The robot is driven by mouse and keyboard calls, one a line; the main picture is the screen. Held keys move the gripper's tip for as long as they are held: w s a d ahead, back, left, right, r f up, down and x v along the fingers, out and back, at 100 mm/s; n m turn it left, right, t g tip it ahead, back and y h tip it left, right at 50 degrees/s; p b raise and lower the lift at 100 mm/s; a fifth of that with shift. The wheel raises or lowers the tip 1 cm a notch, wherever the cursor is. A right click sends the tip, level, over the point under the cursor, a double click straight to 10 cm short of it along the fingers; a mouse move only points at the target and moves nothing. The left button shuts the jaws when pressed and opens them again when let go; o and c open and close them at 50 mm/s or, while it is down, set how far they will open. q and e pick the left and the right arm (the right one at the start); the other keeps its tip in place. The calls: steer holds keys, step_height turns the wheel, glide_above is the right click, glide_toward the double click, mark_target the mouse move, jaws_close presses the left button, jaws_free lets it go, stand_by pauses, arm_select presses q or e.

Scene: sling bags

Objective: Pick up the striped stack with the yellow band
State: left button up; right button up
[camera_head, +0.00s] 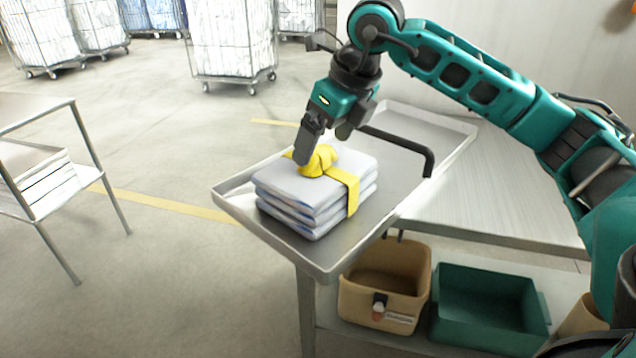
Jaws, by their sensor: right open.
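The striped stack (300,192) is a pile of folded pale linens with blue-edged layers. A yellow band (348,188) runs around it and is tied in a yellow knot (318,161) on top. The stack lies flat on a grey metal tray (232,207). My right gripper (322,147) comes down from above and is open at the knot. One finger is close to the left of the knot and the other is behind it. I cannot tell whether they touch the knot. My left gripper is not in view.
A tan bin (385,285) and a green bin (488,305) stand below. A metal rack (60,225) with another stack is at left. Wire carts (232,45) stand behind on open floor.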

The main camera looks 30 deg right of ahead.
steer(key=shift+x, duration=1.45)
steer(key=shift+w+r, duration=0.1)
steer(key=shift+c, duration=0.5)
steer(key=c, duration=1.5)
steer(key=shift+c, duration=0.5)
steer(key=shift+r, duration=0.15)
